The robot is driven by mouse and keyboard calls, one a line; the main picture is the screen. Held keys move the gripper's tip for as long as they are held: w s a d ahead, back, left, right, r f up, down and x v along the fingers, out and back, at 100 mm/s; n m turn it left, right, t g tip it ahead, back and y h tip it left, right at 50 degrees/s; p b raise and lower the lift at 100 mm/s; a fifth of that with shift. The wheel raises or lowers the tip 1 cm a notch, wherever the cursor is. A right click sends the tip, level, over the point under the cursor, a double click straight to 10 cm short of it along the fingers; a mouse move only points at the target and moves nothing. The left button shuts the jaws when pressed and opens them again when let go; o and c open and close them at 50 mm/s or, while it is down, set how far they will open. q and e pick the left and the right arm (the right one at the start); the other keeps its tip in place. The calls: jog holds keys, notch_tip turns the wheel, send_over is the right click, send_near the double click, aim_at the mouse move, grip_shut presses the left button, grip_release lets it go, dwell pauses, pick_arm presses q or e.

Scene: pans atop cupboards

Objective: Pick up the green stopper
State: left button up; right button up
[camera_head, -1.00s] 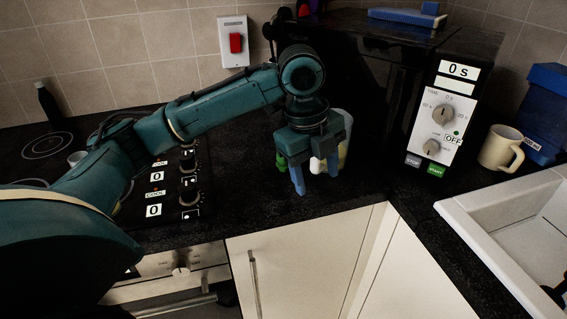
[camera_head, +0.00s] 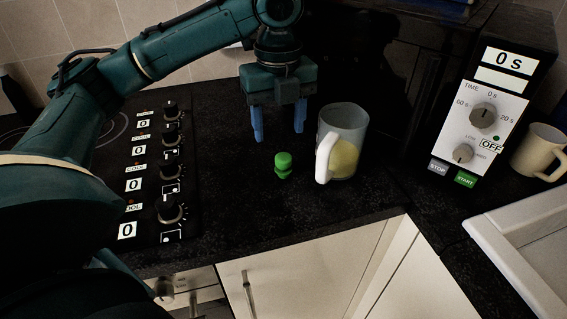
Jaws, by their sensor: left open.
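The green stopper (camera_head: 284,165) is a small bright green knob standing on the black countertop, left of a pale mug. My left gripper (camera_head: 279,134) comes in from the left, pointing down, with its two blue fingers apart. It is open and empty, a little behind and above the stopper in the picture. The stopper is in full view and appears apart from the fingers. My right gripper is not in view.
A mug (camera_head: 346,125) with a white handle and something yellow inside stands just right of the stopper. A hob panel with knobs (camera_head: 171,210) lies left. A microwave (camera_head: 484,115), a cream mug (camera_head: 541,150) and a white sink (camera_head: 520,235) are right. Counter in front is clear.

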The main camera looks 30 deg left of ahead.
aim_at(284, 157)
pick_arm(q)
notch_tip(284, 157, down, 4)
jog(key=shift+r, duration=0.25)
jog(key=shift+w+d+f+b, duration=0.1)
jog(key=shift+d+f+b, duration=0.15)
jog(key=shift+f, duration=1.1)
jog(key=shift+w+d+f+b, duration=0.15)
jog(key=shift+f+b, duration=0.1)
jog(key=shift+f, duration=1.1)
jog(key=shift+s, duration=0.1)
jog(key=shift+c, duration=0.3)
jog(key=c, duration=1)
